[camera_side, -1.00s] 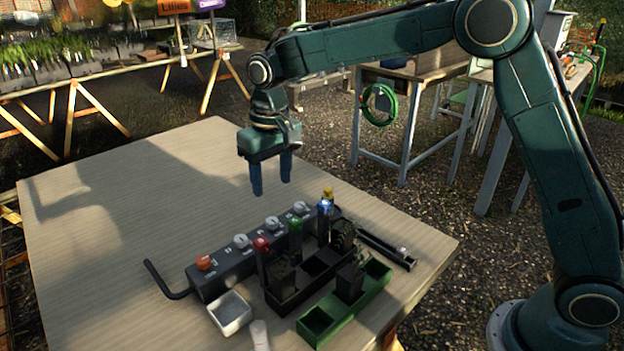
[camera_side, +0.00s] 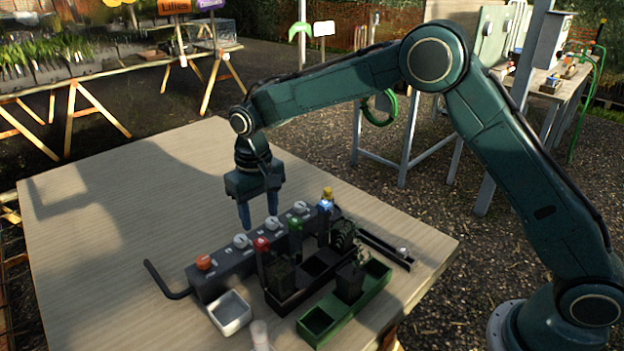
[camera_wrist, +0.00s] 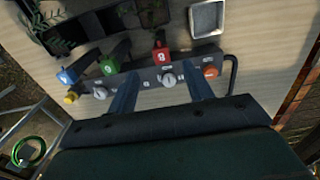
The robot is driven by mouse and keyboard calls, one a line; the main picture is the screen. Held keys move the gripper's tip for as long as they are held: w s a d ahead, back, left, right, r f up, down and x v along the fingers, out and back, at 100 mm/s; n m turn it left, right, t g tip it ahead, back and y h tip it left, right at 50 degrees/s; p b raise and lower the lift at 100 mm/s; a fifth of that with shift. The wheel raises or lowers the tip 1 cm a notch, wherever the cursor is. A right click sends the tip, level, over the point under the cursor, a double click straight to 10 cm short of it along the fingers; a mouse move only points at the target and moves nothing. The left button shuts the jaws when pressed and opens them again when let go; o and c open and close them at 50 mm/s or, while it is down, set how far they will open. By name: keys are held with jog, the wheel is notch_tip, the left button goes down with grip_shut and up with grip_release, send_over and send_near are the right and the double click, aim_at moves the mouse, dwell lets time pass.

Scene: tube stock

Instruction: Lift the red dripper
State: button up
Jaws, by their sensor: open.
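The red dripper (camera_side: 261,246) stands upright at the near side of a dark manifold bar (camera_side: 215,275), between the orange knob and the green dripper. In the wrist view the red dripper (camera_wrist: 161,53) shows its top with a white mark, a little beyond my fingertips and roughly between them in width. My gripper (camera_side: 259,224) is open and empty, pointing down above the far side of the bar. In the wrist view its two fingers (camera_wrist: 160,82) reach over the bar, apart from the red dripper. The lower part of the dripper is partly hidden by dark pots.
A white tray (camera_side: 231,312) and a green planter (camera_side: 320,322) are in front. The table's left side is clear.

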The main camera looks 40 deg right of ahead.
aim_at(262, 242)
jog(key=shift+f, duration=2)
jog(key=shift+f, duration=2.6)
jog(key=c, duration=1.1)
jog(key=shift+o, duration=0.2)
jog(key=shift+r, duration=0.2)
notch_tip(262, 242, up, 20)
jog(key=shift+f, duration=0.15)
